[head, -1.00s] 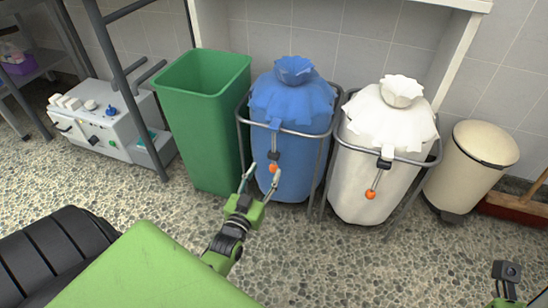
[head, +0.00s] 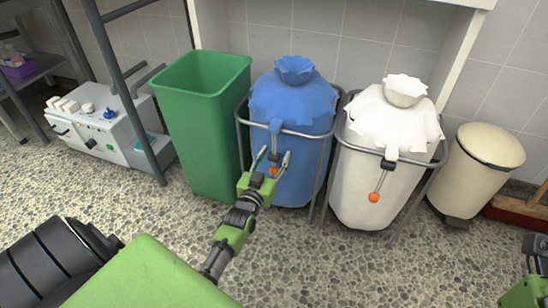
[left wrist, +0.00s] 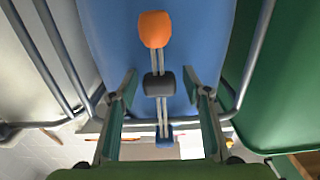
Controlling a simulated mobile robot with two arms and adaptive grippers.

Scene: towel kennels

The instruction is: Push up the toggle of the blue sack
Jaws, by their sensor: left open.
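The blue sack (head: 300,108) hangs in a metal frame stand between a green bin and a white sack. Its cord hangs down the front, with a dark toggle (head: 274,157) and an orange ball (head: 272,171) at the end. My left gripper (head: 272,156) is open in front of the sack, one finger on each side of the cord. In the left wrist view the dark toggle (left wrist: 158,85) lies between the open fingers (left wrist: 158,75), apart from both. The orange ball (left wrist: 154,29) is above it in that picture.
A green bin (head: 203,120) stands close on the left of the blue sack. The white sack (head: 388,150) with its own toggle (head: 389,164) hangs on the right. A beige pedal bin (head: 480,170) is further right. The speckled floor (head: 320,260) in front is clear.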

